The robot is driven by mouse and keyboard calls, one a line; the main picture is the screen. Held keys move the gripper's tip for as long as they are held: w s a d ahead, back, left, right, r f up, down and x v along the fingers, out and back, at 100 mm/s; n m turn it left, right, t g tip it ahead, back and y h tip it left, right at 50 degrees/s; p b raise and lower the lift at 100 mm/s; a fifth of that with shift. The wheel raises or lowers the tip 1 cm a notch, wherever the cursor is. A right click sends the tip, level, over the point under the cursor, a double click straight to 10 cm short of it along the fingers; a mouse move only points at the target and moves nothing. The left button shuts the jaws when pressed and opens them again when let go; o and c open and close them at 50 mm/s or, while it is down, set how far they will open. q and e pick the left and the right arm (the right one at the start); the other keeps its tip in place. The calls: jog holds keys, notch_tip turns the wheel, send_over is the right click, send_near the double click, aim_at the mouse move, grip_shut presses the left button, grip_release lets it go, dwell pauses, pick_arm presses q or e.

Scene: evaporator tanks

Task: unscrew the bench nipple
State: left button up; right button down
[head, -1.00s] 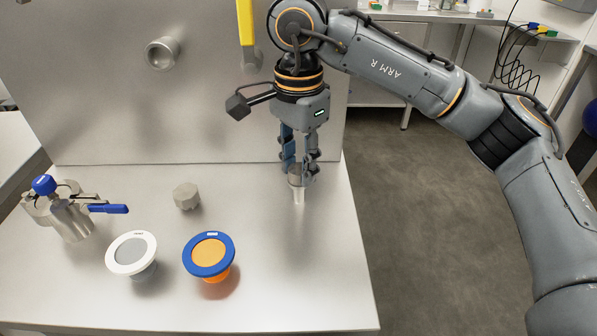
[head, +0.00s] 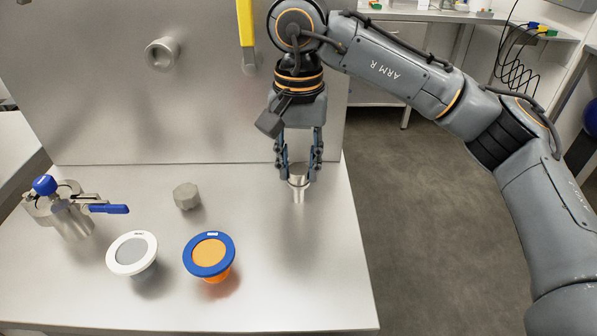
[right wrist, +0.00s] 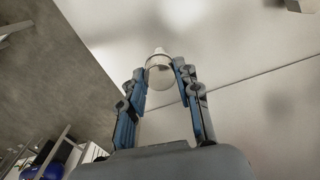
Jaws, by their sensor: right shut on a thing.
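The bench nipple (head: 299,186) is a short metal cylinder standing upright on the steel bench (head: 330,270), near its right edge. My right gripper (head: 298,178) points down from above and is shut on the top of the nipple, one finger on each side. In the right wrist view the nipple (right wrist: 160,72) sits between the blue-padded fingertips (right wrist: 159,82). Its lower end, where it meets the bench, is hard to make out. My left gripper is in neither view.
A hex cap (head: 187,196), a white-rimmed round piece (head: 132,253) and a blue-rimmed orange piece (head: 209,254) stand to the left. A blue-handled valve (head: 72,212) is at far left. A steel panel (head: 110,110) with a pipe stub (head: 162,54) and yellow handle (head: 246,22) rises behind.

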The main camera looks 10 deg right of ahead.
jog(key=shift+n, duration=0.9)
jog(key=n, duration=0.5)
jog(key=n, duration=0.5)
